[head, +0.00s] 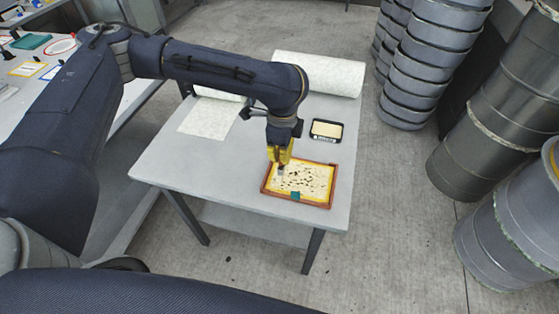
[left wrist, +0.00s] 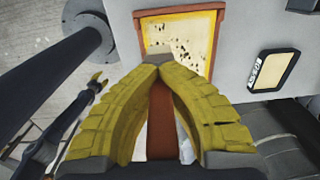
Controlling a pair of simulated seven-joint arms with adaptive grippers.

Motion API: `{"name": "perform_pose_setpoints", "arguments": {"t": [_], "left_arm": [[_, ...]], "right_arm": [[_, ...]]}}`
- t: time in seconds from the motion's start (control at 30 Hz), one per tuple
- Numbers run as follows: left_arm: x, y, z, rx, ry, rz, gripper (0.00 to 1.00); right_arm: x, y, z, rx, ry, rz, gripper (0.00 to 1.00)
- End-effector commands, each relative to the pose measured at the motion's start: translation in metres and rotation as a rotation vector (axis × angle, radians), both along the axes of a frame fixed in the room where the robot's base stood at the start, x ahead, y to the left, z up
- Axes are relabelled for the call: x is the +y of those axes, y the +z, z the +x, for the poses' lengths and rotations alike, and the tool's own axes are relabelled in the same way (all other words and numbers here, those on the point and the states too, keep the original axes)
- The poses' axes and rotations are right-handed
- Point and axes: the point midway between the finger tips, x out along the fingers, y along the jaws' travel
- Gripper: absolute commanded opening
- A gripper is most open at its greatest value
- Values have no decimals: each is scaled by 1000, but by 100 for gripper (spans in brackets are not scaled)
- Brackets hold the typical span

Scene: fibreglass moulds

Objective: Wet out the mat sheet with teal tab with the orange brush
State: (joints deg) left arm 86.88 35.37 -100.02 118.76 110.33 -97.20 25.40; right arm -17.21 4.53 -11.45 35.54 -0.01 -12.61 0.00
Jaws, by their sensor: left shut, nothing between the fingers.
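The mat sheet (head: 310,182), pale with dark specks and a yellow border, lies in a reddish-brown tray (head: 316,205). Its teal tab (head: 295,195) is at the near edge. The sheet also shows in the left wrist view (left wrist: 186,50). My left gripper (head: 280,158) is shut above the sheet's left part; its yellow fingertips (left wrist: 158,62) meet. A small grey piece (left wrist: 158,48) shows at the tips, and a reddish-brown strip (left wrist: 160,115) shows between the fingers. I cannot tell whether these belong to the orange brush. My right gripper (left wrist: 97,83) is small and far off in the left wrist view.
A small black-rimmed tray (head: 326,138) stands behind the mould on the grey table (head: 225,165). White rolls (head: 320,73) and a loose sheet (head: 208,120) lie at the back. Stacked drums (head: 405,80) stand on the right. The table's front left is clear.

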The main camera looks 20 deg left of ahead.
Motion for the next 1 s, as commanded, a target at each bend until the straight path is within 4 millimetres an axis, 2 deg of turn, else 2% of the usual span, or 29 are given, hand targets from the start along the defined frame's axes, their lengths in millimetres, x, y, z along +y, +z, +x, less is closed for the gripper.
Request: {"name": "perform_pose_setpoints", "arguments": {"t": [0.3,0.5,1.0], "left_arm": [[-4,29,2,-2,-9,0,0],[-6,40,2,-1,-12,0,0],[-6,42,1,0,-13,-1,0]], "right_arm": [[0,0,0,0,0,0,44],[0,0,0,0,0,0,44],[-1,0,0,1,1,-1,44]]}}
